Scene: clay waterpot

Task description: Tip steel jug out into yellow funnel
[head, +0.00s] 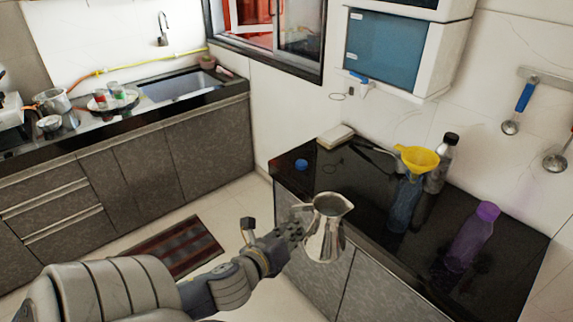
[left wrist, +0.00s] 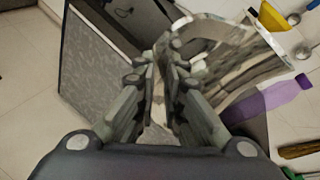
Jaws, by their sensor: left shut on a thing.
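The steel jug (head: 327,232) is upright in the head view, held in front of the black counter's near edge. My left gripper (head: 291,231) is shut on its handle side, at the jug's left; the jug's shiny metal (left wrist: 250,68) also shows in the left wrist view. The jug's inside is mostly hidden. The yellow funnel (head: 418,159) sits on top of a bluish bottle (head: 404,205) on the counter, to the right of and beyond the jug, apart from it. The funnel also shows in the left wrist view (left wrist: 274,17). My right gripper is not in view.
A clear bottle with a black cap (head: 439,170) stands close behind the funnel. A purple bottle (head: 470,238) stands to the right on the black counter (head: 500,270). A blue round object (head: 301,165) and a pale box (head: 335,137) are at the counter's far left.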

